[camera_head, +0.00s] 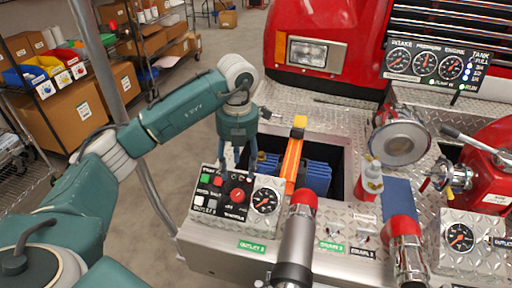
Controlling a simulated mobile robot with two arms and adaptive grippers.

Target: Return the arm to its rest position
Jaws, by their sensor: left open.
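My left arm (180,110) comes in from the left and bends down at the wrist. My left gripper (237,166) points down with its fingers apart, just over the back edge of the control panel (203,206). The panel has green, white and red buttons, a red knob (238,195) and a gauge (265,201). Nothing shows between the fingers. I cannot tell whether the fingertips touch the panel or knob. My right gripper is not in view.
A red truck (310,45) with a diamond-plate bumper stands ahead. Its open bin (345,165) holds blue and orange items. Red-capped pipes (299,235) rise in front, and a bottle (369,180) stands by the bin. Shelves with boxes (75,108) are at left; the floor between is clear.

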